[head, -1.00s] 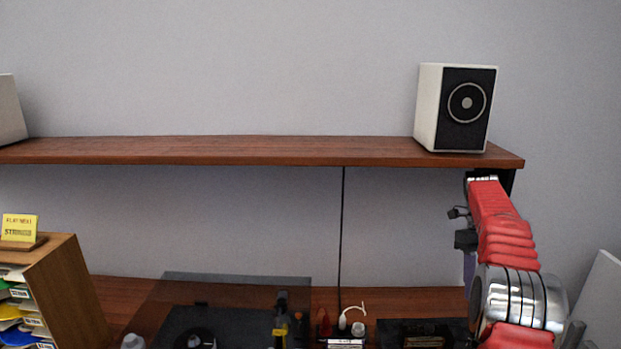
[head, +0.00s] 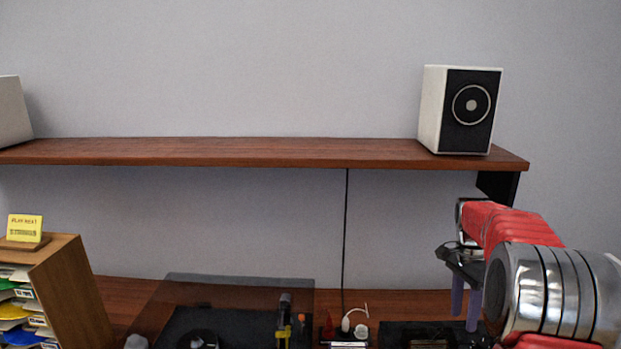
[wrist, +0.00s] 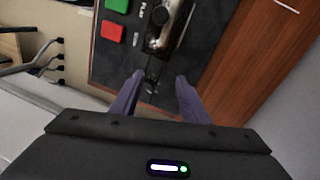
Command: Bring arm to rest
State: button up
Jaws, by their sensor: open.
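My gripper (head: 465,318) hangs at the right in the head view, at the end of my red and chrome arm. Its two purple fingers point down and stand apart, with nothing between them. In the wrist view my gripper (wrist: 160,82) is above a black panel (wrist: 118,68) that has a green button (wrist: 117,6), a red button (wrist: 112,31) and the word PLAY. I cannot tell how high above it the fingertips are.
A white speaker (head: 470,108) with a black front stands at the right end of a wooden shelf (head: 260,152), above my gripper. A turntable (head: 235,325) is on the desk (head: 395,303). A wooden rack (head: 75,290) with a yellow card (head: 25,228) is at the left.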

jog(key=s+a+r+n+t, duration=0.3)
jog(key=s+a+r+n, duration=0.2)
jog(key=s+a+n, duration=0.3)
jog(key=s+a+r+n+t, duration=0.4)
jog(key=s+a+n, duration=0.4)
jog(key=s+a, duration=0.6)
jog(key=shift+s+r+t, duration=0.3)
jog(key=shift+s+r, duration=0.1)
jog(key=shift+s, duration=3)
